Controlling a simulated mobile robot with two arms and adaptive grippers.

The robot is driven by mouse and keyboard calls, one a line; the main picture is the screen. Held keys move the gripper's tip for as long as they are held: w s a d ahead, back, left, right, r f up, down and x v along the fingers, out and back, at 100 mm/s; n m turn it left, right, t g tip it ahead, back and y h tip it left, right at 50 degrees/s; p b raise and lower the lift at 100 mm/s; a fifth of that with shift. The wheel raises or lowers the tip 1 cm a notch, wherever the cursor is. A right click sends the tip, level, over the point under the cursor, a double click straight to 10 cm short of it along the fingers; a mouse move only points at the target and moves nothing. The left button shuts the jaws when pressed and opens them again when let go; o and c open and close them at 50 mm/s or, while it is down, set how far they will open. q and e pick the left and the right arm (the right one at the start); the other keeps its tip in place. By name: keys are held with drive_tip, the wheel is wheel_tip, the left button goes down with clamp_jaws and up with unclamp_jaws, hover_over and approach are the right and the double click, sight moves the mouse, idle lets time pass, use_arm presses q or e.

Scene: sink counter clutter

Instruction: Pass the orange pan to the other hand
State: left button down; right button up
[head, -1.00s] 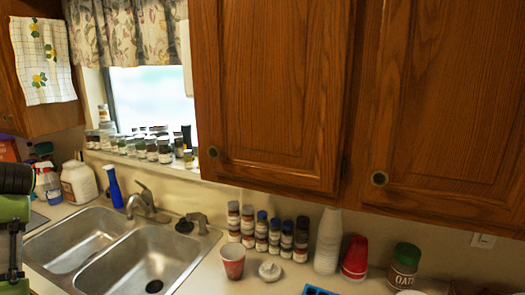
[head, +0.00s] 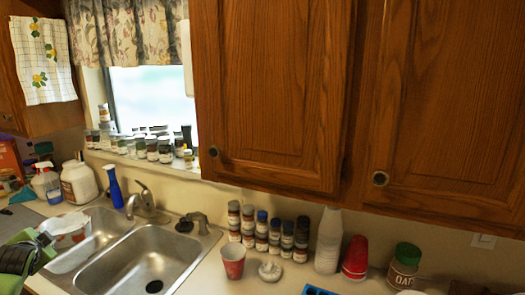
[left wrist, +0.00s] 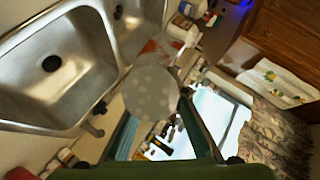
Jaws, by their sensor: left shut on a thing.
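My left gripper (head: 44,240) is at the lower left of the head view, above the left sink basin, and shut on a pale piece with a reddish-orange part, which I take to be the orange pan (head: 68,226). In the left wrist view, a round, pale grey, speckled face of the pan (left wrist: 152,92) lies between the two fingers, with an orange-red patch beyond it. The exact grip contact is hard to make out. My right gripper is in neither view.
The double sink (head: 150,262) lies below, with a faucet (head: 146,203) behind it. A blue bottle (head: 115,188) and a white jug (head: 78,184) stand behind the left basin. A red cup (head: 232,262) and several spice jars (head: 262,232) stand right of the sink. Wooden cabinets (head: 270,90) hang above.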

use_arm(q)
drive_tip(key=w+d+f+m+t+h, duration=0.1)
drive_tip(key=w+d+f+m+h, duration=0.2)
drive_tip(key=d, duration=0.5)
drive_tip(key=w+d+f+m+t+h, duration=0.1)
drive_tip(key=d+m+h, duration=0.3)
drive_tip(key=d, duration=0.4)
drive_tip(key=d+r+m+g+h, duration=0.2)
drive_tip(key=d+r+m+h, duration=0.5)
drive_tip(key=d, duration=0.7)
drive_tip(key=s+d+f+m+g+h, duration=0.1)
drive_tip(key=s+d, duration=0.4)
drive_tip(key=s, duration=0.5)
drive_tip(key=s+d+m+g+h, duration=0.1)
drive_tip(key=s+d, duration=0.3)
drive_tip(key=s, duration=0.6)
drive_tip(key=s+d+f+m+g+h, duration=0.1)
drive_tip(key=s+d, duration=0.4)
drive_tip(key=s, duration=0.5)
wheel_tip(320, 180, down, 14)
drive_tip(key=b, duration=1.4)
drive_tip(key=shift+s, duration=0.15)
drive_tip(key=shift+m+g, duration=0.3)
